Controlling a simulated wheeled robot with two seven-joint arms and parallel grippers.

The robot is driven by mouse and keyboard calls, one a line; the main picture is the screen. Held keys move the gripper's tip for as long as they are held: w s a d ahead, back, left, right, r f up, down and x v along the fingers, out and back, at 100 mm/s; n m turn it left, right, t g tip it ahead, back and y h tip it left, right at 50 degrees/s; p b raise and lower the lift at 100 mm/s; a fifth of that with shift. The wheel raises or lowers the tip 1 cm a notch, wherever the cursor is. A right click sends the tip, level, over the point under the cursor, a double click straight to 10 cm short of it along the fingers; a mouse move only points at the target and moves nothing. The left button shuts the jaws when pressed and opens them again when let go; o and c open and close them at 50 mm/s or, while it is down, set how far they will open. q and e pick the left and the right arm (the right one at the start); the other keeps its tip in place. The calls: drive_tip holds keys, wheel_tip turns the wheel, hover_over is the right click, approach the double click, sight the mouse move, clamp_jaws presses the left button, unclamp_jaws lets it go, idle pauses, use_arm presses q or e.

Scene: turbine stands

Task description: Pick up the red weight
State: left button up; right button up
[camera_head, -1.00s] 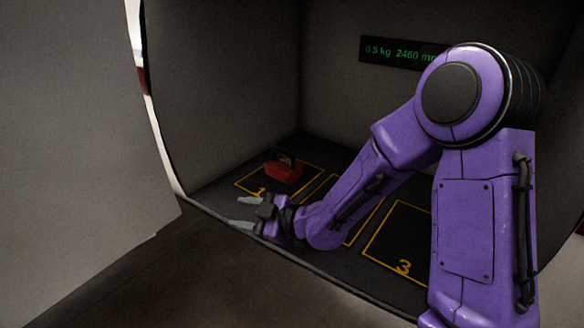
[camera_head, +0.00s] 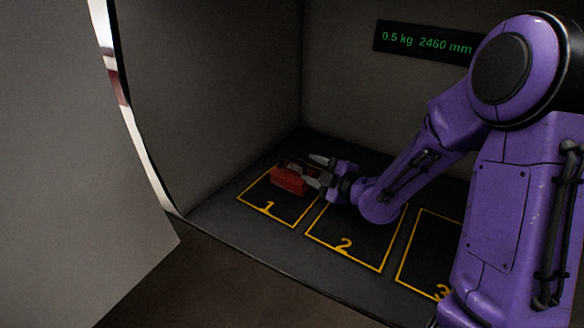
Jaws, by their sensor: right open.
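The red weight (camera_head: 287,181) sits on the floor of the recess, in the back part of the yellow square marked 1 (camera_head: 268,206). It has a dark handle on top. My right gripper (camera_head: 309,169) is at the weight's right side, with its grey fingers pointing left toward the handle. The fingers are apart, one farther back and one nearer the front. Whether they touch the weight or reach around the handle I cannot tell. My left gripper does not show.
Yellow squares marked 2 (camera_head: 343,244) and 3 (camera_head: 441,291) lie to the right, both without a weight. A display (camera_head: 424,42) on the back wall reads 0.5 kg 2460 mm. A grey side wall (camera_head: 210,90) stands left of the weight.

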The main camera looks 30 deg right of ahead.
sight(296, 161)
drive_tip(key=x, duration=0.3)
drive_tip(key=shift+r+p, duration=0.3)
drive_tip(key=shift+p, duration=0.1)
drive_tip(key=p+x, duration=0.1)
drive_tip(key=x, duration=0.1)
drive_tip(key=p+x, duration=0.1)
drive_tip(key=x, duration=0.2)
drive_tip(key=shift+w+a+f, duration=0.15)
drive_tip(key=shift+w+f, duration=0.05)
drive_tip(key=shift+f, duration=0.05)
drive_tip(key=shift+w+a+f, duration=0.1)
drive_tip(key=shift+w, duration=0.3)
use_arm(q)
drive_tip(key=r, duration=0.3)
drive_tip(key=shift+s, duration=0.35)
use_arm(e)
clamp_jaws()
